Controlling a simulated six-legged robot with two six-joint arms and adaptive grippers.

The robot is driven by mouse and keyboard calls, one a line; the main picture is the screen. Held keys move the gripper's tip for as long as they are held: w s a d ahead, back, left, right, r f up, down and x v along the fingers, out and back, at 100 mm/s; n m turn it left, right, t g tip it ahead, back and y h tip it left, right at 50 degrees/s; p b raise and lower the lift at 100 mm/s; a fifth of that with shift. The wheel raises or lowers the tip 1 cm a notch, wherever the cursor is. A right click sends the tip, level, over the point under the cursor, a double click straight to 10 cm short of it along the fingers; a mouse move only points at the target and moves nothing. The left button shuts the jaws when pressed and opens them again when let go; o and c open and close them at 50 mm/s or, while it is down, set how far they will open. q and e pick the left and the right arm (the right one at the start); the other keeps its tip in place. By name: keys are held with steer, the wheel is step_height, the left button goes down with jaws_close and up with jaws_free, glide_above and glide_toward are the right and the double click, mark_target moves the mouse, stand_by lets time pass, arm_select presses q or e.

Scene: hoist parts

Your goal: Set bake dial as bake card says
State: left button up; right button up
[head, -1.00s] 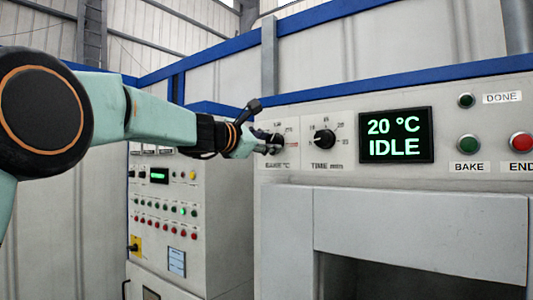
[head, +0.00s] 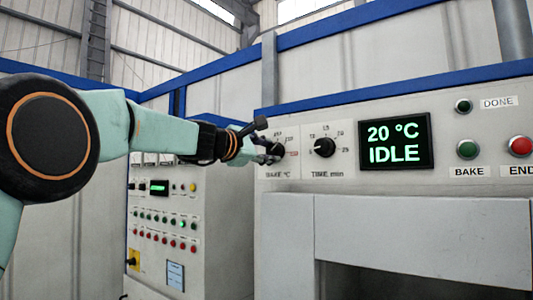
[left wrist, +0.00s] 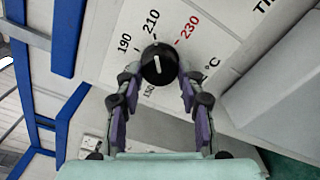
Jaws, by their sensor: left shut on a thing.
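The bake dial (left wrist: 158,66) is a round black knob with a white line, on the oven's pale panel. In the left wrist view the white line lies nearly along the direction of the 210 label; 190 is to its left and a red 230 to its right. My left gripper (head: 272,152) is shut on the bake dial, with one finger on each side of it. In the head view the gripper hides most of this dial. I cannot pick out a readable bake card. My right gripper is not in view.
The time dial (head: 324,147) is close to the right of my left gripper. A display (head: 395,142) reads 20 °C IDLE. Green BAKE (head: 468,149) and red END (head: 520,145) buttons sit farther right. A control cabinet (head: 215,215) with a small unreadable notice (head: 175,276) stands left.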

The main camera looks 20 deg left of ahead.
arm_select(q)
steer(key=shift+d+r, duration=0.1)
steer(key=shift+r, duration=0.05)
steer(key=o, duration=0.8)
steer(key=shift+s, duration=0.1)
steer(key=o, duration=0.4)
steer(key=shift+s+d+r, duration=0.1)
steer(key=shift+s, duration=0.15)
steer(key=shift+c, duration=0.2)
steer(key=shift+w+f, duration=0.25)
steer(key=shift+w, duration=0.05)
steer(key=v, duration=0.7)
steer(key=shift+s, duration=0.35)
steer(key=shift+r, duration=0.15)
